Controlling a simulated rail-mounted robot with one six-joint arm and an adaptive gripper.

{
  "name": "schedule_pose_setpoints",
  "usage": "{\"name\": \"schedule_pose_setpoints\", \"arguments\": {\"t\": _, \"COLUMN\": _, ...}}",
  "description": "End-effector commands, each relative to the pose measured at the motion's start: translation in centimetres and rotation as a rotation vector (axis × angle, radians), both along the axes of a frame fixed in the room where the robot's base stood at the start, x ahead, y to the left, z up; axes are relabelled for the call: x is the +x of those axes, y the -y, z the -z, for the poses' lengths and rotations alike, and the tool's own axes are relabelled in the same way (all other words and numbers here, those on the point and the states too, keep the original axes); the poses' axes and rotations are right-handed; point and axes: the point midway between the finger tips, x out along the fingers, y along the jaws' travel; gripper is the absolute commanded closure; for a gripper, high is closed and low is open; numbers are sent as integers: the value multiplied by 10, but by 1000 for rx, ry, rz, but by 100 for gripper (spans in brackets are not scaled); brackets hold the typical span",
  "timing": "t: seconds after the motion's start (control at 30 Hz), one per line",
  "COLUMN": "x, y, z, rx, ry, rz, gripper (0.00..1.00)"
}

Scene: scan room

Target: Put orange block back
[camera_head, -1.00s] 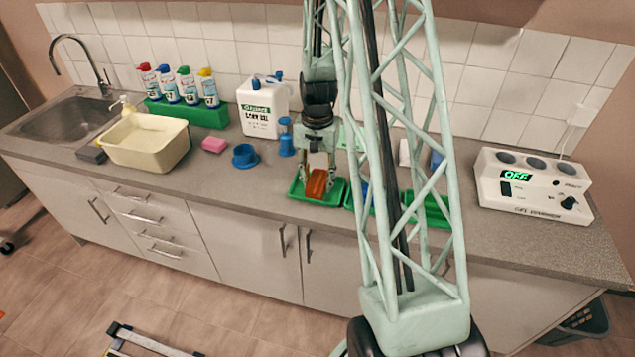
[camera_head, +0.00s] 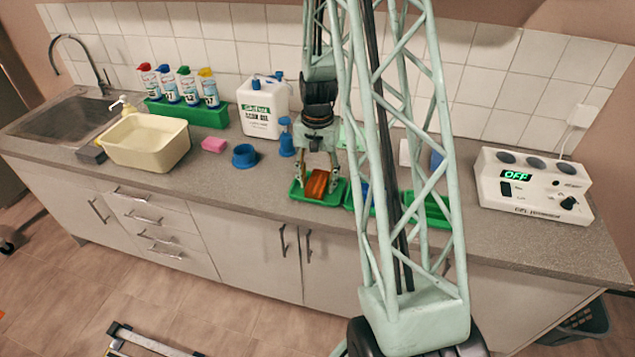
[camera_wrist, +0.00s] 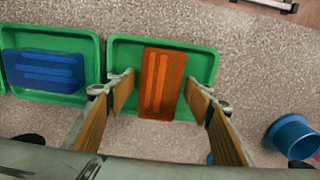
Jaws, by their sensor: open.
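The orange block (camera_head: 317,184) lies in a green tray (camera_head: 335,198) on the counter below my gripper. In the wrist view the orange block (camera_wrist: 161,84) lies in the middle of its green tray (camera_wrist: 203,66), with its near end at the tray's near rim. My gripper (camera_head: 319,178) is open above the tray. In the wrist view its fingers (camera_wrist: 158,83) stand on either side of the block, with gaps on both sides. My arm's lattice hides part of the counter to the right.
A second green tray (camera_wrist: 50,30) holds a blue block (camera_wrist: 45,70). A blue cup (camera_head: 244,156), pink sponge (camera_head: 214,145), white jug (camera_head: 262,108), bottle rack (camera_head: 190,109), cream basin (camera_head: 147,144) and gel warmer (camera_head: 530,187) stand on the counter. The counter's front is clear.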

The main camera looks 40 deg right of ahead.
Motion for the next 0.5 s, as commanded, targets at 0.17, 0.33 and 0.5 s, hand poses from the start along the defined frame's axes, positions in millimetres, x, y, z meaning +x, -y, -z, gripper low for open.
{"name": "schedule_pose_setpoints", "arguments": {"t": 0.17, "x": 1, "y": 1, "z": -14, "rx": -2, "ry": 2, "rz": 0, "gripper": 53}}
{"name": "schedule_pose_setpoints", "arguments": {"t": 0.33, "x": 1, "y": 1, "z": -30, "rx": -2, "ry": 3, "rz": 0, "gripper": 53}}
{"name": "schedule_pose_setpoints", "arguments": {"t": 0.5, "x": 1, "y": 1, "z": -49, "rx": -2, "ry": 3, "rz": 0, "gripper": 53}}
